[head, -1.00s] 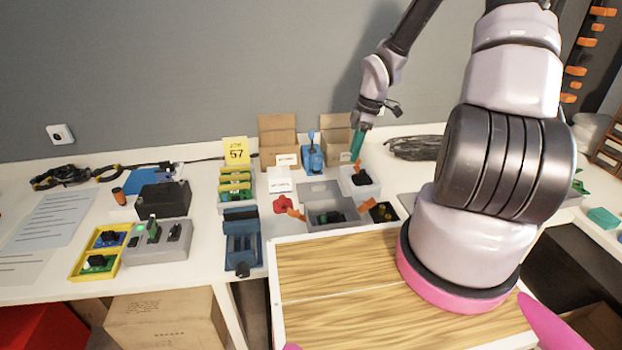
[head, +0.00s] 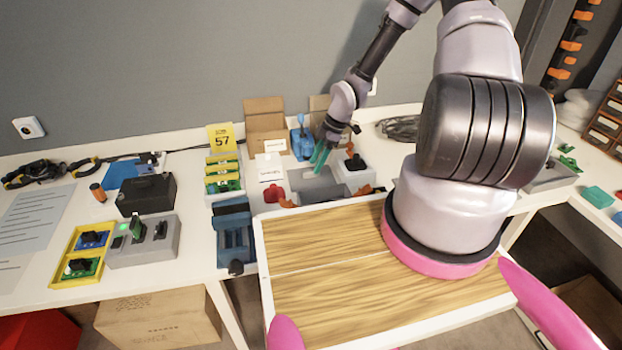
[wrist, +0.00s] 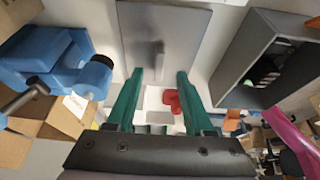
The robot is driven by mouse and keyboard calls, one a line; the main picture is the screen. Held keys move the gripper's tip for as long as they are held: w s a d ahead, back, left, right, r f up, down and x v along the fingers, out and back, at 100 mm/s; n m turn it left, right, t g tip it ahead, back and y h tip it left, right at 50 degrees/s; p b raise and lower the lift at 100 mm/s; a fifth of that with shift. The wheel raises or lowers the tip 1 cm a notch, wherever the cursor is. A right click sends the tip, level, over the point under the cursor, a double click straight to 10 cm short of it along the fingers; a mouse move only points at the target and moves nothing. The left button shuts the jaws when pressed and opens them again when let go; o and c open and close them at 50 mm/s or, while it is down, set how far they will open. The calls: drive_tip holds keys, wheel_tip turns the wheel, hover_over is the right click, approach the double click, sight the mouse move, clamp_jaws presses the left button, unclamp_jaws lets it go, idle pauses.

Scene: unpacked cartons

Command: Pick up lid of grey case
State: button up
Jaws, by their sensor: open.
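The lid of the grey case (wrist: 185,22) is a flat grey plate with a small upright handle (wrist: 157,58), lying on the white table. In the wrist view it is straight ahead, the handle lined up between my fingers. My gripper (wrist: 159,76) is open and empty, with its two green fingers on either side of the handle's line and apart from it. In the head view my gripper (head: 320,157) hangs over the lid (head: 303,175), partly hiding it. The open grey case (wrist: 240,62) is right of the lid in the wrist view, with dark and green parts inside.
A blue device (head: 302,140) stands close to my gripper, with cardboard boxes (head: 265,122) behind. A light grey box with a black knob (head: 353,178) is to the right. A red part (head: 273,193) and a white card (head: 270,168) lie to the left.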

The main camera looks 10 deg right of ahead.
sight(313, 168)
drive_tip(key=x, duration=0.3)
drive_tip(key=shift+f, duration=0.1)
clamp_jaws()
wheel_tip(313, 168, up, 10)
idle(0.6)
